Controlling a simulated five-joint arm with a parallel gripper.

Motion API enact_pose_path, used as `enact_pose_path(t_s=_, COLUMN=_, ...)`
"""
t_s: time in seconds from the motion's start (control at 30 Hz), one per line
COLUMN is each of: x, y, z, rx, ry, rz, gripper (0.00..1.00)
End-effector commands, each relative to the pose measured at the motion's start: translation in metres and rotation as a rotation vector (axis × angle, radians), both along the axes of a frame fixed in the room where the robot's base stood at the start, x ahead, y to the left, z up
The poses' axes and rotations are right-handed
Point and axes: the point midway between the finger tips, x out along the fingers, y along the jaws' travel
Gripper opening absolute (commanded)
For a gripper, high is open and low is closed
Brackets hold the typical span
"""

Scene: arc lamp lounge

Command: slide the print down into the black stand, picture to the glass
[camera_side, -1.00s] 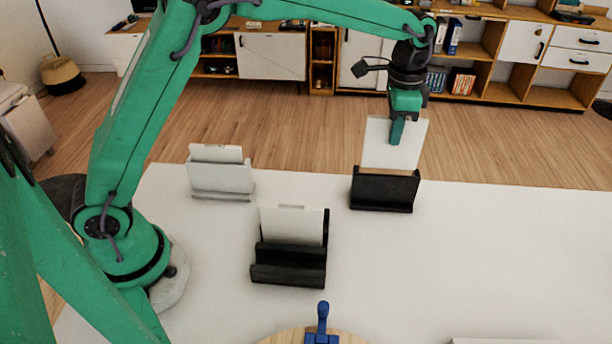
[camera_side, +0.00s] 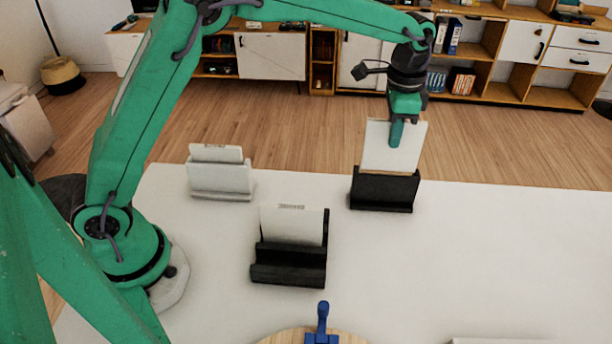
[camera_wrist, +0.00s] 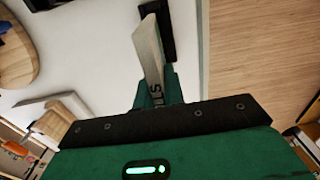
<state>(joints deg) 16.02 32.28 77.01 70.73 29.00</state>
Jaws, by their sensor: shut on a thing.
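My gripper (camera_side: 397,132) is shut on the top of the print (camera_side: 378,148), a thin upright white sheet, at the right rear of the table. The print's lower edge is hidden behind the front wall of the black stand (camera_side: 384,190), so its depth in the slot is unclear. The side facing the side camera looks blank white. Which side bears the picture cannot be told.
Another black stand (camera_side: 288,272) with a white card (camera_side: 292,226) is mid-table. A white stand (camera_side: 220,179) with a card is at left. A wooden disc (camera_side: 350,338) with a blue clamp-like object (camera_side: 322,325) is in front. The table's right side is mostly clear.

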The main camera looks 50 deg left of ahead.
Motion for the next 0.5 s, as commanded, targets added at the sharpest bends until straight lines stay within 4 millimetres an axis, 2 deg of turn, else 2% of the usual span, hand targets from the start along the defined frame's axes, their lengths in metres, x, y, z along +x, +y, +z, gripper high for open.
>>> enact_pose_path(t_s=0.5, x=0.0001, y=0.0000, z=-0.0092, rx=0.000, ry=0.000, rz=0.000, gripper=0.00)
